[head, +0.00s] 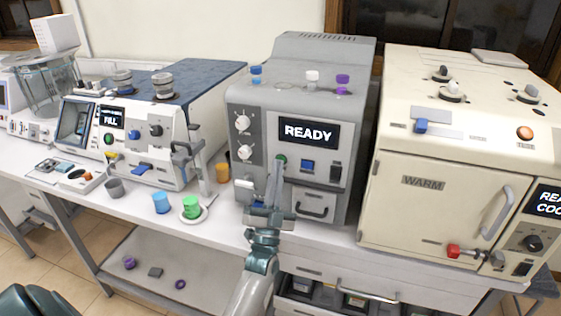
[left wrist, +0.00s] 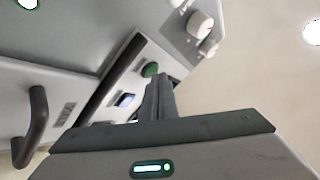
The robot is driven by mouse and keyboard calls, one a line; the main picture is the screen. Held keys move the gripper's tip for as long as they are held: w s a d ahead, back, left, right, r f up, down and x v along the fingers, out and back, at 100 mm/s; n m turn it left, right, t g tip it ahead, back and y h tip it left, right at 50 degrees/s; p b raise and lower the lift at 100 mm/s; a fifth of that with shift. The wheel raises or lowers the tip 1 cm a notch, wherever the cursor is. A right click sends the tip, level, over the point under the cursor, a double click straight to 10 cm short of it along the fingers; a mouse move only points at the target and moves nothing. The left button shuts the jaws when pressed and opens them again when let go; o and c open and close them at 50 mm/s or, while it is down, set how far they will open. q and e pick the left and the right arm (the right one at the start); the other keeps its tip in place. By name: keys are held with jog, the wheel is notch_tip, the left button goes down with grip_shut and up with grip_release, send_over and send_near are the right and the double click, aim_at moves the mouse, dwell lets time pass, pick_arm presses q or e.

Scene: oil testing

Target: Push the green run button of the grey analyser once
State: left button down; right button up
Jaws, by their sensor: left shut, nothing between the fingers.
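The grey analyser (head: 300,100) stands in the middle of the bench, its screen (head: 308,132) reading READY. Its green run button (head: 282,160) is on the front panel, left of a small blue square and below the screen. The button also shows in the left wrist view (left wrist: 150,69). My left gripper (head: 278,168) is shut and empty, its fingertips at or just in front of the green button in the head view. In the left wrist view the tips (left wrist: 160,82) are close beside the button; I cannot tell if they touch. My right gripper is not in view.
A cream oven (head: 425,185) marked WARM stands close on the right. A white machine (head: 150,140) showing FILL stands left. Blue (head: 161,203), green (head: 192,207) and orange (head: 222,172) cups stand on the bench left of my left arm. Coloured caps sit atop the analyser.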

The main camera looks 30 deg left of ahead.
pick_arm(q)
jog(key=shift+w, duration=0.2)
dwell(0.6)
jog(key=shift+s, duration=0.15)
jog(key=shift+s+d, duration=0.1)
jog(key=shift+s, duration=0.55)
jog(key=shift+p, duration=0.3)
jog(key=shift+s+d+p, duration=0.2)
jog(key=shift+s+p, duration=0.1)
jog(key=shift+s, duration=0.5)
jog(key=shift+s+d+p, duration=0.2)
jog(key=shift+s+p, duration=0.05)
jog(key=shift+s, duration=0.55)
jog(key=shift+s+d+p, duration=0.2)
jog(key=shift+s+p, duration=0.1)
jog(key=shift+s, duration=0.5)
jog(key=shift+w+f, duration=0.1)
jog(key=shift+f, duration=0.05)
